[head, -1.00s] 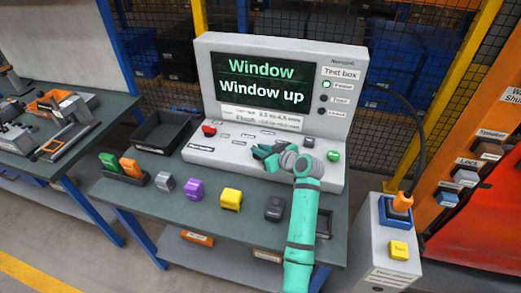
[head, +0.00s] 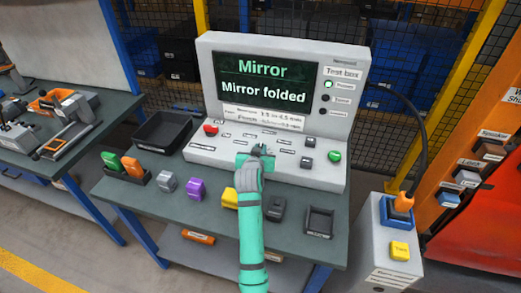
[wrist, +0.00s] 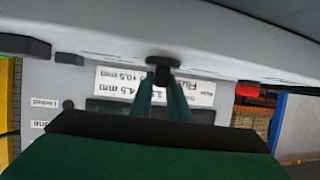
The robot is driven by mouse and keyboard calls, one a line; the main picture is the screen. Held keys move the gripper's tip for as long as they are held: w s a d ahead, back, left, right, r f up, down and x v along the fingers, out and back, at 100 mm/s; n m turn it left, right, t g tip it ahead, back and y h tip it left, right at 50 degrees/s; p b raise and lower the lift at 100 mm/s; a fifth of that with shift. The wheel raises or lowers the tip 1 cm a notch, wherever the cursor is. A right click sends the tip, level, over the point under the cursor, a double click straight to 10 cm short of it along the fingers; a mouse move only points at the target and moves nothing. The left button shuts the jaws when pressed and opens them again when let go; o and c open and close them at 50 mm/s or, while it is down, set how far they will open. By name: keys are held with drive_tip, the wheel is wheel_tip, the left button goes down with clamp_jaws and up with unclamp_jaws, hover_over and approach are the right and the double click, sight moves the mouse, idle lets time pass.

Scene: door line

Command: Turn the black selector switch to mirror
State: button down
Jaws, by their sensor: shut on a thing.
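The test box (head: 222,155) stands on the bench, and its screen (head: 262,82) reads "Mirror" and "Mirror folded". My teal gripper (head: 258,156) is down at the middle of the sloped panel. In the wrist view, the black selector switch (wrist: 163,66) stands between the tips of my gripper (wrist: 163,82), which is shut on it. In the head view my gripper mostly covers the switch. The marks around the switch are too small or hidden to read.
A red button (head: 210,130) is at the panel's left and a green button (head: 334,156) at its right. Purple (head: 197,189) and yellow (head: 230,197) parts lie along the bench front. An empty black tray (head: 165,132) is at left.

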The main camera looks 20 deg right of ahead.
drive_tip(key=shift+a+m+g+h, duration=0.15)
drive_tip(key=shift+m+g+h, duration=0.25)
drive_tip(key=shift+m+h, duration=0.2)
drive_tip(key=shift+f, duration=0.1)
drive_tip(key=c, duration=1.7)
unclamp_jaws()
drive_tip(key=shift+v, duration=5.4)
